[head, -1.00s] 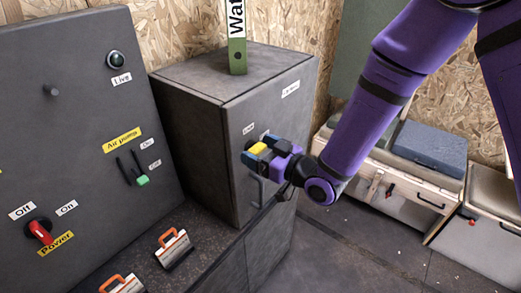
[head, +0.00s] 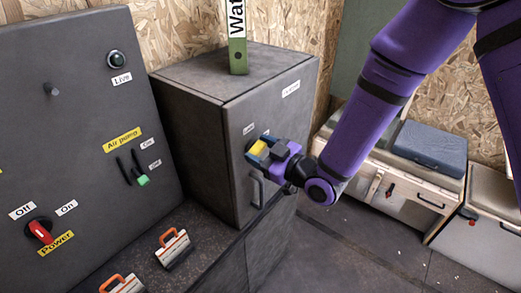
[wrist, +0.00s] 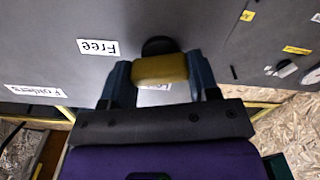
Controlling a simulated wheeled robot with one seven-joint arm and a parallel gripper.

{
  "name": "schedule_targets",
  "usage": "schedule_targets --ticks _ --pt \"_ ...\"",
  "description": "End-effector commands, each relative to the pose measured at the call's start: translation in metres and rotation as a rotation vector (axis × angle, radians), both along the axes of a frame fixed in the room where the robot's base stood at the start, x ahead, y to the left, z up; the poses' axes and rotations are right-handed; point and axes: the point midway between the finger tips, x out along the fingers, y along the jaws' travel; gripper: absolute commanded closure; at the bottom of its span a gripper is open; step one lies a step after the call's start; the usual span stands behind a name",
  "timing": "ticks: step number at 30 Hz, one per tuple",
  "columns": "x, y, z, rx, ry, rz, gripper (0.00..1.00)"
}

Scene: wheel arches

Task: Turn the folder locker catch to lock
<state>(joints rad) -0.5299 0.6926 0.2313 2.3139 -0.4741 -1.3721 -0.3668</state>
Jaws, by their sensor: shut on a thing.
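The dark grey folder locker (head: 185,130) stands in the middle of the head view, its door facing right. Its catch (head: 258,147) has a yellow grip, also seen in the wrist view (wrist: 160,69), in front of a round black base. My gripper (head: 260,151) is shut on the yellow grip, one blue finger on each side of it in the wrist view. A "Free" label (wrist: 98,47) and a "Folders" label (wrist: 36,91) show upside down there. Another white label is mostly hidden behind the grip, so I cannot read it.
A vertical door handle (head: 256,188) is just below my gripper. A green and white binder (head: 237,50) stands on the locker. A control panel (head: 75,120) with switches is at left, and orange-handled items (head: 173,247) lie on the bench. Benches with boxes are at right.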

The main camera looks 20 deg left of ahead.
Motion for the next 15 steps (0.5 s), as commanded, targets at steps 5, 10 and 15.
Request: schedule_targets --ticks 5,10,15 --pt "-0.0012 0.0006 0.0001 -0.064 -0.154 0.000 0.68" --pt "-0.0015 0.0005 0.0001 -0.126 -0.304 0.000 0.68" --pt "-0.0025 0.0013 0.0000 -0.186 -0.453 0.000 0.68"
